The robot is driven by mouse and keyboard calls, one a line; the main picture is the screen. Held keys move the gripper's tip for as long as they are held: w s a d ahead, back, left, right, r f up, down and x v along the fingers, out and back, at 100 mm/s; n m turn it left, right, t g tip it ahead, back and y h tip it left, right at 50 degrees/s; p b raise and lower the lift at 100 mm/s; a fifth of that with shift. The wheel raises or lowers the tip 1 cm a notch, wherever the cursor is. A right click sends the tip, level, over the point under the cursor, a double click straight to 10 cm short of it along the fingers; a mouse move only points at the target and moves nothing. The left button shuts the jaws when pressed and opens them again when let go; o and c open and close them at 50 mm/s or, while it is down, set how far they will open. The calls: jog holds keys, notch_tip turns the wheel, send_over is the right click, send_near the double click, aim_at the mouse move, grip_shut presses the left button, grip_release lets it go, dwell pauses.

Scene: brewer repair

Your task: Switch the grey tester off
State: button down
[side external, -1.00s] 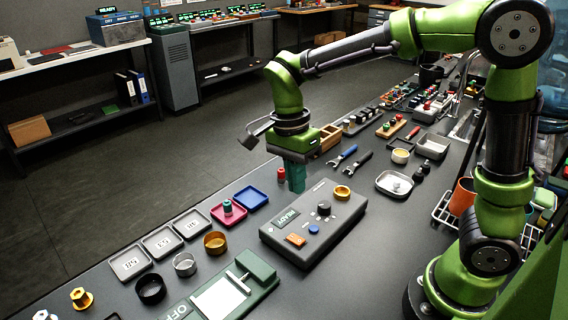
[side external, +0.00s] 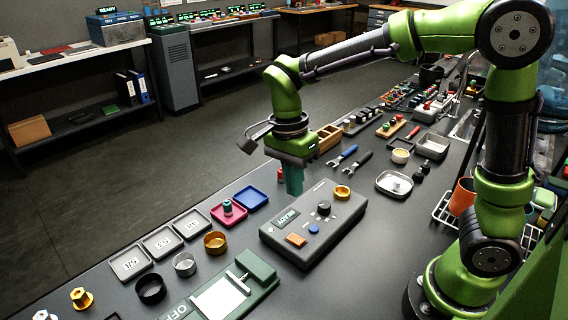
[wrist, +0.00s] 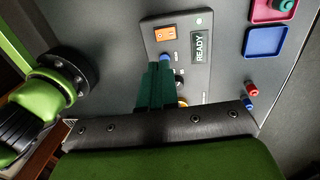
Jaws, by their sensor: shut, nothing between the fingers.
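The grey tester (side external: 318,222) lies on the dark bench, with a display reading READY (side external: 286,217), an orange switch (side external: 296,240), a blue button (side external: 314,230), a black knob (side external: 323,208) and a brass ring (side external: 342,192). In the wrist view the tester (wrist: 181,60) has its orange switch (wrist: 165,34), READY display (wrist: 200,47) and a lit green lamp (wrist: 198,21). My gripper (side external: 294,190) is shut and empty, pointing down by the tester's far edge. In the wrist view its green fingers (wrist: 155,66) hide part of the tester, close to the blue button.
A blue tray (side external: 251,198) and a pink tray (side external: 229,213) lie left of the tester. A green device (side external: 258,267) marked OFF stands in front. Wrenches (side external: 342,156) and a metal tray (side external: 394,185) lie behind and right. Small red and blue parts (wrist: 251,95) lie near my gripper.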

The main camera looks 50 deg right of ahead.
aim_at(299, 241)
jog(key=f, duration=0.4)
jog(key=s+f, duration=0.1)
jog(key=f, duration=0.7)
jog(key=shift+s+f, duration=0.2)
jog(key=shift+s, duration=0.05)
jog(key=shift+s+f, duration=0.2)
jog(key=shift+f, duration=0.15)
jog(key=shift+w, duration=0.15)
jog(key=shift+w+r, duration=0.2)
jog(key=shift+w, duration=0.6)
notch_tip(299, 241, up, 14)
jog(key=w, duration=0.1)
jog(key=shift+w, duration=0.35)
